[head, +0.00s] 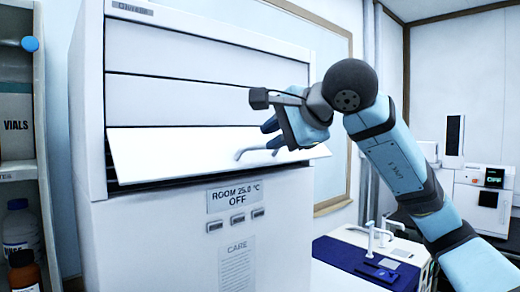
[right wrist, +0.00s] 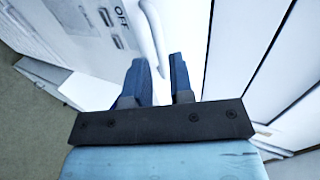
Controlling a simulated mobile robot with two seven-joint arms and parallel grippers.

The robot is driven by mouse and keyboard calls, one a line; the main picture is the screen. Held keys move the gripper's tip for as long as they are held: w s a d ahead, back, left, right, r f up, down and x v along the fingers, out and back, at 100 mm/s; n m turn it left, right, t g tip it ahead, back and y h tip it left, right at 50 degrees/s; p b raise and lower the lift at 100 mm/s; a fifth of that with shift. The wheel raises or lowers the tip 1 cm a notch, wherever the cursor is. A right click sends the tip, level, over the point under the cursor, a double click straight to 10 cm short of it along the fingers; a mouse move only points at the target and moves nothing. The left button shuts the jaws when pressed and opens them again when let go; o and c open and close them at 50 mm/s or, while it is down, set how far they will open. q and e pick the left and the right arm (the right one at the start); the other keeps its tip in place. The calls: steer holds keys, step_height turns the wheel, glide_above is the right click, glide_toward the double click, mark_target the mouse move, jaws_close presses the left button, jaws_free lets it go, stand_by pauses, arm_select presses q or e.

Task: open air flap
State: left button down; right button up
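The air flap (head: 190,150) is the white lowest panel on the upper front of a tall white cabinet. Its lower edge is tilted outward, with a dark slot below it. A pale bar handle (head: 252,151) is on the flap; its right part is partly hidden by my right gripper. My right gripper (head: 268,134) is at the handle, in front of the flap's right half. In the right wrist view its two dark blue fingers (right wrist: 158,68) are apart, and the handle (right wrist: 150,30) runs toward the gap between them. I cannot tell whether they touch it. My left gripper is not in view.
The cabinet's lower front (head: 280,215) carries a display reading ROOM 25.0 °C OFF and several small buttons. A shelf with bottles (head: 20,225) stands at the left. A blue mat (head: 360,265) and a white machine (head: 485,200) are at the right.

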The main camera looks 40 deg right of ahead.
steer(key=v, duration=0.8)
steer(key=shift+b, duration=0.35)
steer(key=shift+w+d, duration=0.1)
